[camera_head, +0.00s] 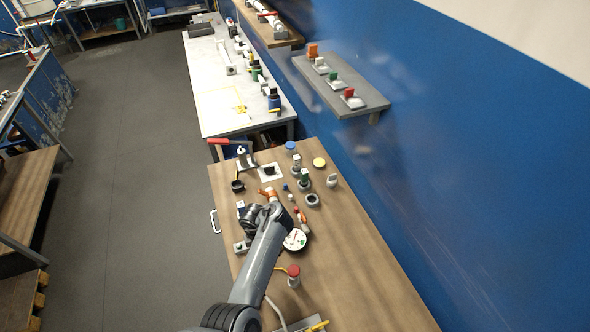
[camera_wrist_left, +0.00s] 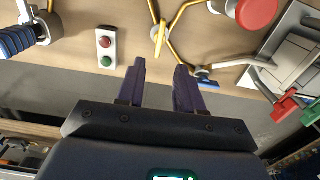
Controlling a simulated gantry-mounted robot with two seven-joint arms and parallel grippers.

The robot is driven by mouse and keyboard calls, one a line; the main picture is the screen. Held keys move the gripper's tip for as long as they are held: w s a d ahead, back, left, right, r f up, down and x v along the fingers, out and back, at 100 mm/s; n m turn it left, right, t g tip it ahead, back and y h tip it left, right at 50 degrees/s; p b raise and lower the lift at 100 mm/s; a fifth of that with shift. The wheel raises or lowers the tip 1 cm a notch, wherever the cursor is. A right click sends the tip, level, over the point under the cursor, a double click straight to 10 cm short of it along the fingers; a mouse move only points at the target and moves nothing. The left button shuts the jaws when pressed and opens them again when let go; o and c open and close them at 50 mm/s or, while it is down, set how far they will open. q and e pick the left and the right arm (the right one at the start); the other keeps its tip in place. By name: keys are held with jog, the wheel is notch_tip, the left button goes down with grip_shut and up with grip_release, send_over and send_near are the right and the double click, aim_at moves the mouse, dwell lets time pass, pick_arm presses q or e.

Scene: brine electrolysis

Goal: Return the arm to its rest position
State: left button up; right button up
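My left gripper (camera_wrist_left: 160,66) shows in the left wrist view with two purple fingers parted and nothing between them. It is above the edge of a wooden bench. One arm of mine reaches up over the wooden bench (camera_head: 370,285) from the bottom in the head view, apparently the left one. Its gripper is not clearly made out there. No second arm or right gripper shows.
The wrist view shows a red-and-green button box (camera_wrist_left: 106,48), a blue-handled part (camera_wrist_left: 22,38), a yellow piece (camera_wrist_left: 159,40) and a red knob (camera_wrist_left: 257,12). A white dish (camera_head: 295,240) is beside the arm. The floor (camera_head: 135,190) left is clear.

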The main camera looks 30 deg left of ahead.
pick_arm(q)
jog(key=s+a+f, duration=0.1)
jog(key=s+f, duration=0.1)
jog(key=s, duration=0.2)
jog(key=s+a+f+g, duration=0.1)
jog(key=s+f, duration=0.2)
jog(key=s, duration=0.2)
jog(key=s+a+f+g, duration=0.1)
jog(key=s+a+f, duration=0.1)
jog(key=s+f, duration=0.1)
jog(key=shift+s+y, duration=0.4)
jog(key=shift+s, duration=0.3)
jog(key=s+a+r+m+t+y+p, duration=0.1)
jog(key=s+a+r+m+y, duration=0.15)
jog(key=s+a+m, duration=0.55)
jog(key=d+r+m+t+h, duration=0.3)
jog(key=d+r+m+t, duration=0.1)
jog(key=d+r+m, duration=1.7)
jog(key=shift+s+d+r+m+t, duration=0.2)
jog(key=shift+s+m+t, duration=0.1)
jog(key=shift+s+m, duration=0.15)
